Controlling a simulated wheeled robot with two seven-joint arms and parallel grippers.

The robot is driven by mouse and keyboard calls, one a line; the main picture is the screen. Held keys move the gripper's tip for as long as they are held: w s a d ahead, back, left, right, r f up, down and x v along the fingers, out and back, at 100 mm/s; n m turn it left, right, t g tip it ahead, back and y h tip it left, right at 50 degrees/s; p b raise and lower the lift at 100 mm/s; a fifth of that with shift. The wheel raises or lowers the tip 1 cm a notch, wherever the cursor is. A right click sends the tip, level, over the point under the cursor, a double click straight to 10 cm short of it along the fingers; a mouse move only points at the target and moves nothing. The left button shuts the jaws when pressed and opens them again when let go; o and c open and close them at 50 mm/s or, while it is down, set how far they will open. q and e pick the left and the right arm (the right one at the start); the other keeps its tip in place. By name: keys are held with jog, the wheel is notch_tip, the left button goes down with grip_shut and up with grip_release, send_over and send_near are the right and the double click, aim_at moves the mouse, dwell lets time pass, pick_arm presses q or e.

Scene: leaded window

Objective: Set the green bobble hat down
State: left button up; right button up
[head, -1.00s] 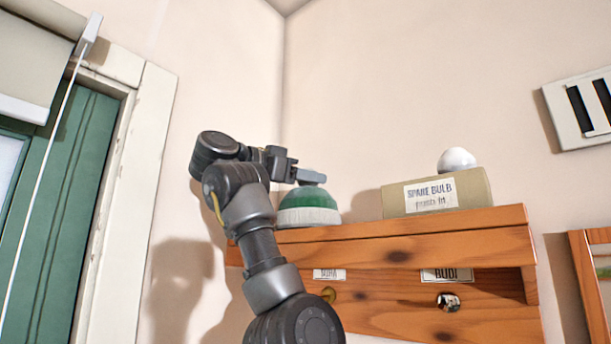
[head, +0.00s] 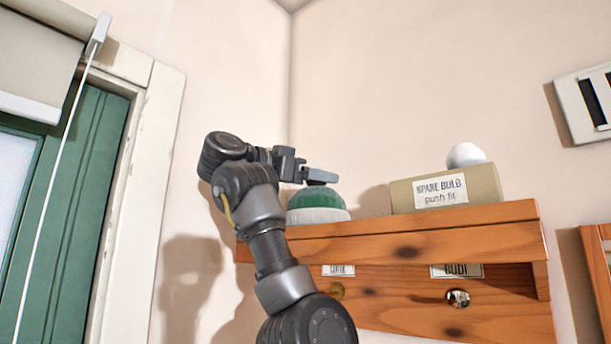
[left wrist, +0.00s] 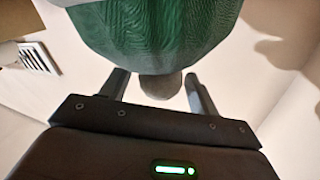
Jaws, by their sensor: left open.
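The green bobble hat (head: 316,200) has a pale brim and sits upright at the left end of the wooden shelf (head: 400,232). My left gripper (head: 322,177) is just above its crown. In the left wrist view the green knit of the hat (left wrist: 155,35) fills the top. Its grey bobble (left wrist: 162,86) lies between the two spread fingers of my left gripper (left wrist: 158,88), with a gap on each side. The gripper is open. In the head view the bobble is hidden behind the fingers. My right gripper is in neither view.
A box labelled "SPARE BULB" (head: 445,188) stands right of the hat, with a white bulb (head: 466,155) at its top. Knobs, including a shiny one (head: 458,298), stick out below the shelf. The wall above the shelf is bare.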

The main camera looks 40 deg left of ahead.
pick_arm(q)
jog(key=b+v, duration=0.1)
jog(key=b, duration=0.1)
jog(key=b+v, duration=0.2)
jog(key=shift+s+f+b, duration=0.15)
jog(key=shift+f+b, duration=0.2)
jog(key=b+v, duration=0.5)
jog(key=v, duration=0.3)
jog(key=shift+s+a+r, duration=0.15)
jog(key=shift+s+r, duration=0.2)
jog(key=shift+r, duration=0.1)
